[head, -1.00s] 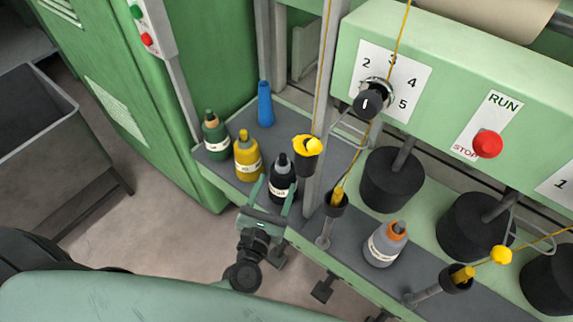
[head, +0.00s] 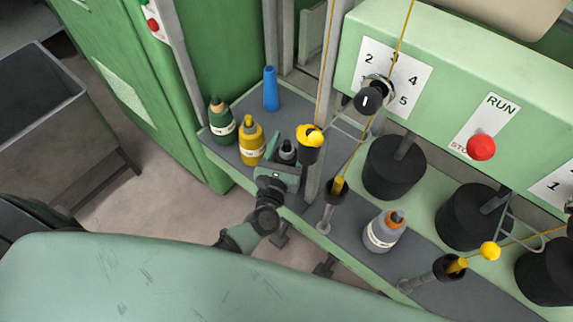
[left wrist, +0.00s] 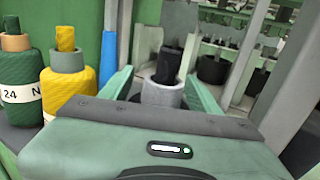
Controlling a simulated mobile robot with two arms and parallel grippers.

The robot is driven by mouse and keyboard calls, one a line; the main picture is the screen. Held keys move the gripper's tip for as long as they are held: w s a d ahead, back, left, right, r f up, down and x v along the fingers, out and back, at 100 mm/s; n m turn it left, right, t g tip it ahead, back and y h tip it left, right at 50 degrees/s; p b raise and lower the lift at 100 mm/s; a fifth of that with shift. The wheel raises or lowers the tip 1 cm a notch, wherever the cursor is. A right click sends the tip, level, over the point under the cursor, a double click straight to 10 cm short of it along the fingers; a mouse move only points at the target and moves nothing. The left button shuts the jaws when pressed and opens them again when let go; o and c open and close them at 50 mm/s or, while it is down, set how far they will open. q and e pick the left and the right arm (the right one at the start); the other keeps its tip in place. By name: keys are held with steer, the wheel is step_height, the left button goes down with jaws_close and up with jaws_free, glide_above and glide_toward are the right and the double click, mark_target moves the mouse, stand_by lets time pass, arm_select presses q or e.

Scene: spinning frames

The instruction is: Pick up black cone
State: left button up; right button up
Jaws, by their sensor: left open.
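The black cone (head: 287,151) stands on the grey shelf, mostly hidden behind my left gripper (head: 281,168) in the head view. Only its grey and black top shows there. In the left wrist view the grey collar and black tip of the cone (left wrist: 164,92) show between the two green fingers of my left gripper (left wrist: 160,86). The fingers are open, one on each side of it. I cannot tell whether either finger touches it. My right gripper is not in view.
A yellow cone (head: 251,142) and a green cone (head: 222,122) stand to the left, a blue tube (head: 271,90) behind. A yellow-topped black holder (head: 309,146) and a grey post are close on the right. A grey cone (head: 384,232) stands farther right on the shelf.

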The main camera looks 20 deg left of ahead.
arm_select(q)
jaws_close()
steer(key=shift+r, duration=0.15)
stand_by(0.4)
